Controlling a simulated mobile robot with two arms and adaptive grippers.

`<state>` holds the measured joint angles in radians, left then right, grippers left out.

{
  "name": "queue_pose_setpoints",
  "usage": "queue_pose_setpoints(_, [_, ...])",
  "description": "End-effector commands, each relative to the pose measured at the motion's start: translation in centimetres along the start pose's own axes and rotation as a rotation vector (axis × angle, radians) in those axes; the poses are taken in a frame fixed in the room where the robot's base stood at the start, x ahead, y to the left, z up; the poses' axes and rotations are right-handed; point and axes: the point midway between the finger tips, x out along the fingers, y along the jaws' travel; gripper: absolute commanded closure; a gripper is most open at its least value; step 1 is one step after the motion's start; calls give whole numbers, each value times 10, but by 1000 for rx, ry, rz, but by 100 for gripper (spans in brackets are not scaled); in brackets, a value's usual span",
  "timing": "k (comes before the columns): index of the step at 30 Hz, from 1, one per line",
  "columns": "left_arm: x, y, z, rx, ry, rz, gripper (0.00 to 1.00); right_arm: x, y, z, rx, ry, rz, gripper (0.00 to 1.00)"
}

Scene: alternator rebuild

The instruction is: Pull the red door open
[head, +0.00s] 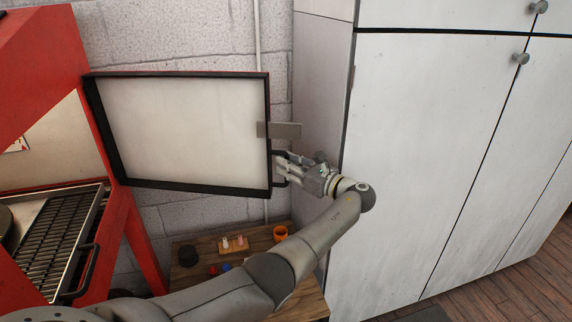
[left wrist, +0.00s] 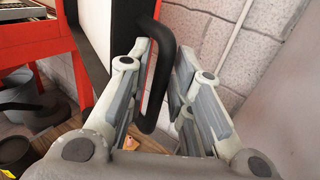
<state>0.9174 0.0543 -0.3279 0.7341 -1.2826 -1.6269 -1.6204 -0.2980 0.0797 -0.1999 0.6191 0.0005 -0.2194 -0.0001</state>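The red door (head: 190,125) stands swung wide open on the left side of the head view, showing its pale inner panel and black frame. Its black handle (head: 284,182) is at the free right edge. It also shows in the left wrist view as a black loop (left wrist: 163,60). My left gripper (head: 283,166) is at this handle, reaching in from the right. In the left wrist view its fingers (left wrist: 160,92) stand apart, one on each side of the handle, with gaps visible. My right gripper is not in view.
The red cabinet (head: 45,40) with a wire rack (head: 62,235) is at the left. A grey cupboard (head: 430,130) stands close to the right of my left wrist. A low wooden table (head: 262,240) with small items, including an orange cup (head: 280,233), is below the door.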

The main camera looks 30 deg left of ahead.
Motion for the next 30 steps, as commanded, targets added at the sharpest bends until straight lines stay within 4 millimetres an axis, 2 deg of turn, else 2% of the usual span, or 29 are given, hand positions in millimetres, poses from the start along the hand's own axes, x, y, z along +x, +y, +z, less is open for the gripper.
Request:
queue_pose_setpoints(9, [-66,0,-1,2,2,-3,79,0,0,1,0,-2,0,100])
queue_pose_setpoints(15, [-98,0,-1,3,1,-1,79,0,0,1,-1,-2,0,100])
queue_pose_setpoints(21, [-110,0,-1,3,0,1,79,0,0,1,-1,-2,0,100])
queue_pose_setpoints(28, [-111,0,-1,3,0,1,79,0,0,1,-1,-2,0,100])
queue_pose_setpoints(30, [-111,0,-1,3,2,0,87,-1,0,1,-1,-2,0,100])
